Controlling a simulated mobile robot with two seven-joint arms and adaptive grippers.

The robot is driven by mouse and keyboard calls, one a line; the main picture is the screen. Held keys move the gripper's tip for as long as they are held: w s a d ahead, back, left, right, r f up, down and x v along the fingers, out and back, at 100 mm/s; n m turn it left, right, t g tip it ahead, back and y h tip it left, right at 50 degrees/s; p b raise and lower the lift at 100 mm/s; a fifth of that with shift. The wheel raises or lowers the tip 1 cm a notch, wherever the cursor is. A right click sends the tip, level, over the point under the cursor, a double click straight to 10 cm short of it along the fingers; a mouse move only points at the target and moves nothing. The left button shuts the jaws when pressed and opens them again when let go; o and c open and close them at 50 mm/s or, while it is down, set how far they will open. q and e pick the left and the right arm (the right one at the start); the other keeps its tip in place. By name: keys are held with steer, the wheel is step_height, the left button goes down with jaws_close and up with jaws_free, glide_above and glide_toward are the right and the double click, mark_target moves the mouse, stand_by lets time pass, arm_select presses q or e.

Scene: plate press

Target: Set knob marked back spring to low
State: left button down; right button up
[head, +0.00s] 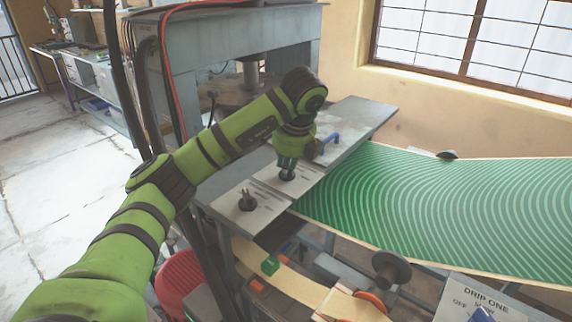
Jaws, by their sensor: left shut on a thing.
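My left gripper (288,166) reaches down from the upper middle onto a grey panel plate on the machine's ledge. It is shut on a dark knob (287,176), which shows only in part below the fingers. A second dark knob (247,202) stands on the nearer plate to the left, apart from the gripper. The lettering on both plates is too small to read, so I cannot tell which one is marked back spring or where its pointer stands. My right gripper is not in view.
A blue handle (331,141) stands on the ledge just right of my gripper. A green striped sheet (440,210) spreads to the right. The grey press frame (240,50) rises behind; open floor lies left.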

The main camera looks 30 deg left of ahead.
arm_select(q)
steer(key=shift+n, duration=0.3)
steer(key=c, duration=1.1)
jaws_free()
steer(key=shift+r, duration=0.15)
steer(key=v, duration=1.1)
steer(key=shift+d+r, duration=0.2)
steer(key=shift+r, duration=0.15)
